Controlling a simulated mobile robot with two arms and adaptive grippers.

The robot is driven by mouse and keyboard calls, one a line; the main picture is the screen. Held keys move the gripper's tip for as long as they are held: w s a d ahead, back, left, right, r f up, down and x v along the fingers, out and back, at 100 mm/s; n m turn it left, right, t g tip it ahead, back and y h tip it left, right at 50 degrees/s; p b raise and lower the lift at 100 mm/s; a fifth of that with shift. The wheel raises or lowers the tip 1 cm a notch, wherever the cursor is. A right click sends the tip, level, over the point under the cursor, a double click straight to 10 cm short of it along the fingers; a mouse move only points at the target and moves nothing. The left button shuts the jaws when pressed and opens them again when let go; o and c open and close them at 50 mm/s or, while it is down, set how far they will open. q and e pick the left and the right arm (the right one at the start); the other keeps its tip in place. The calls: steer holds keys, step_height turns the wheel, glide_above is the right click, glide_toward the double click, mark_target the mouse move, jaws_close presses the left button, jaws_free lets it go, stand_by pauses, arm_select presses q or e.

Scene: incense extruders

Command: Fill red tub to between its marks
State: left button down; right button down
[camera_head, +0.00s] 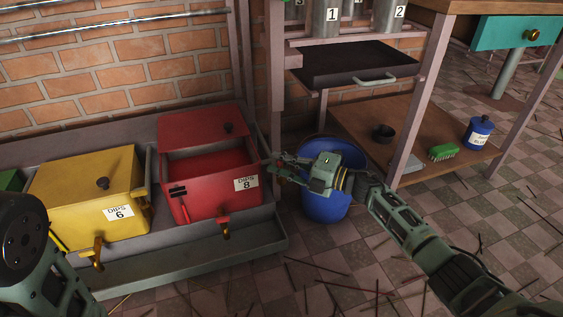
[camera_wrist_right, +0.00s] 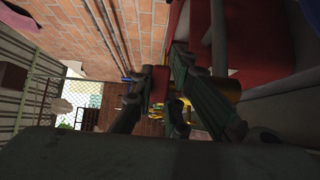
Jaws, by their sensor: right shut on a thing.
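The red tub (camera_head: 208,197), labelled DIPS 8, stands in a grey trough on the left. Its lid (camera_head: 201,124) has a dark knob, and the tub's red inside shows in front of it. A black gauge piece (camera_head: 178,192) is on its front left; its marks are too small to read. A brass tap (camera_head: 225,230) is low on its front. My right gripper (camera_head: 276,170) is at the tub's right side. In the right wrist view its fingers (camera_wrist_right: 160,88) are shut on a small red piece (camera_wrist_right: 160,82), perhaps a handle. Only my left arm shows, lower left.
The yellow tub (camera_head: 85,195), labelled DIPS 6, stands left of the red one. A blue bucket (camera_head: 325,207) stands behind my right gripper. A wooden shelf (camera_head: 405,180) holds a green brush (camera_head: 443,152) and a blue jar (camera_head: 479,132). Thin sticks litter the tiled floor.

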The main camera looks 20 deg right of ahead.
steer(key=c, duration=1.7)
jaws_free()
steer(key=v, duration=1.2)
